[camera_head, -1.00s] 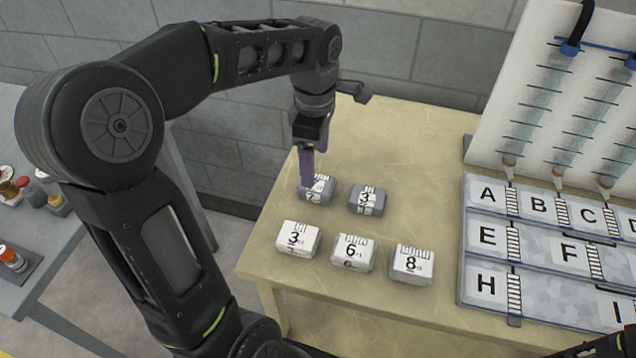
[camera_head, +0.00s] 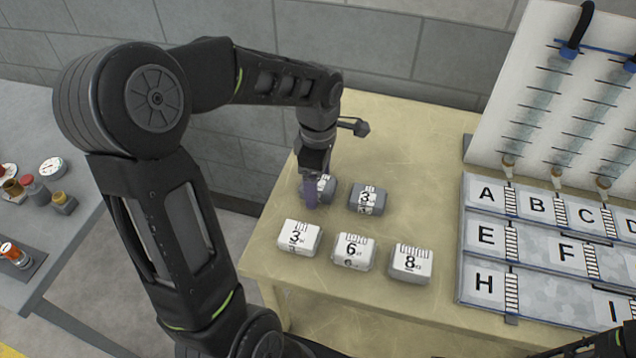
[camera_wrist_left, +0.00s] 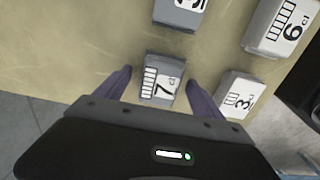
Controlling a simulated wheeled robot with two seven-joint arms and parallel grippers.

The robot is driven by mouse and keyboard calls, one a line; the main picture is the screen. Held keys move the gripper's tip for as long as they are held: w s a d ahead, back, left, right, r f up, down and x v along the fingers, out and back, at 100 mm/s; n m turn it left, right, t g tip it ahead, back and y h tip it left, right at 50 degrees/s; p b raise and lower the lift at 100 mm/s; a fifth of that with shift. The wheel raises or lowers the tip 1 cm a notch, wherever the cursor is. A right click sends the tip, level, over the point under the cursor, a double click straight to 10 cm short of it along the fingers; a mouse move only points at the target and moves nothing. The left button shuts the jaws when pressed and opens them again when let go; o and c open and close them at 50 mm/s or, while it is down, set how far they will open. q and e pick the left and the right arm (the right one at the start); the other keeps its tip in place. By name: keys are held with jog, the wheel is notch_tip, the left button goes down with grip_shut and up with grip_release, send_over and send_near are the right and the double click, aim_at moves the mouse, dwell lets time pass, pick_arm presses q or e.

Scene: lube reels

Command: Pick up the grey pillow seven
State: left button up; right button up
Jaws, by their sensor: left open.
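The grey pillow seven (camera_wrist_left: 161,84) shows in the left wrist view between the two purple fingers, its label with a 7 facing up. In the head view the same pillow (camera_head: 328,184) sits at the back left of the group, partly hidden by my left gripper (camera_head: 311,193). My left gripper is open, with a finger on each side of the pillow; it also shows in the left wrist view (camera_wrist_left: 155,88). I cannot tell whether the fingers touch it. My right gripper is not clearly in view.
White pillows marked 3 (camera_head: 299,238), 6 (camera_head: 353,252) and 8 (camera_head: 410,263) form a front row on the yellow table (camera_head: 300,295). Lettered trays (camera_head: 520,240) stand at right. A side table with gauges (camera_head: 22,262) is at left.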

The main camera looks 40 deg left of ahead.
pick_arm(q)
jog(key=shift+f, duration=0.3)
dwell(0.4)
jog(key=c, duration=1.4)
jog(key=shift+c, duration=0.2)
notch_tip(320, 180, up, 10)
jog(key=shift+r+b, duration=0.1)
jog(key=shift+b, duration=0.5)
